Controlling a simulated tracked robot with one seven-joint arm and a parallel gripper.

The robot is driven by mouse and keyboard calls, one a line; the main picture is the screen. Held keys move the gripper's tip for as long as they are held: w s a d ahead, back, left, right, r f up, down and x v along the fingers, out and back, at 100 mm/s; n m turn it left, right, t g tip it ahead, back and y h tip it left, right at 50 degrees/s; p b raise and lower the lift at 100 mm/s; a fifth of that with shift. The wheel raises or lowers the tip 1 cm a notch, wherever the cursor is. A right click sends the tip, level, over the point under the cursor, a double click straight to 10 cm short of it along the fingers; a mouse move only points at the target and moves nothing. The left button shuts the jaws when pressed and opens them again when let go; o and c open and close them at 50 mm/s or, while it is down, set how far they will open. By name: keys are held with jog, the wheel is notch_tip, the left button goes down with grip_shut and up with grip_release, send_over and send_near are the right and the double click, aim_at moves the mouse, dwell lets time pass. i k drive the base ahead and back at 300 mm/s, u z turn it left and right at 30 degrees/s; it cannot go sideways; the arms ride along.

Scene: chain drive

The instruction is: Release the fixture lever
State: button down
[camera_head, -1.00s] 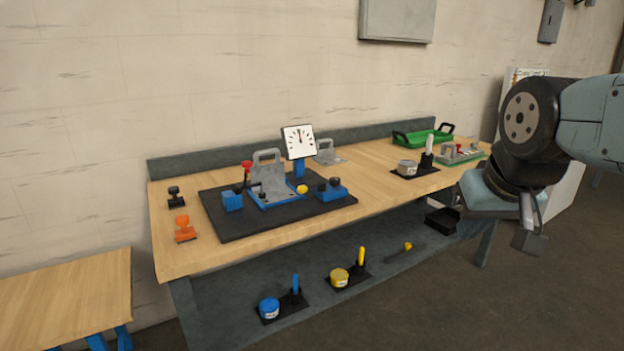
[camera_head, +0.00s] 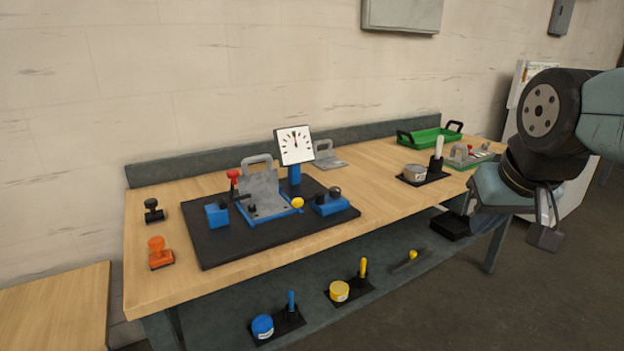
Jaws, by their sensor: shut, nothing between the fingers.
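The fixture is a blue base (camera_head: 268,217) with an upright grey plate (camera_head: 263,190) on a black mat (camera_head: 225,248) on the workbench. A lever with a red knob (camera_head: 233,175) stands upright at the plate's left, behind a blue block (camera_head: 216,215). A yellow knob (camera_head: 297,203) sits at the plate's right, beside a blue block with black knobs (camera_head: 330,203). I cannot tell for sure which part is the fixture lever. My gripper (camera_head: 543,238) is at the right, in front of the bench's right part, far from the fixture. It is shut and empty; its fingertips are hard to make out.
A dial gauge (camera_head: 295,146) stands behind the fixture. An orange stamp (camera_head: 160,253) and a black stamp (camera_head: 153,211) are at the bench's left. A tin (camera_head: 414,171) and a green tray (camera_head: 433,138) are to the right. Bare wood separates mat and tin.

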aim_at(318, 197)
jog(key=i, duration=1.2)
jog(key=u, duration=0.1)
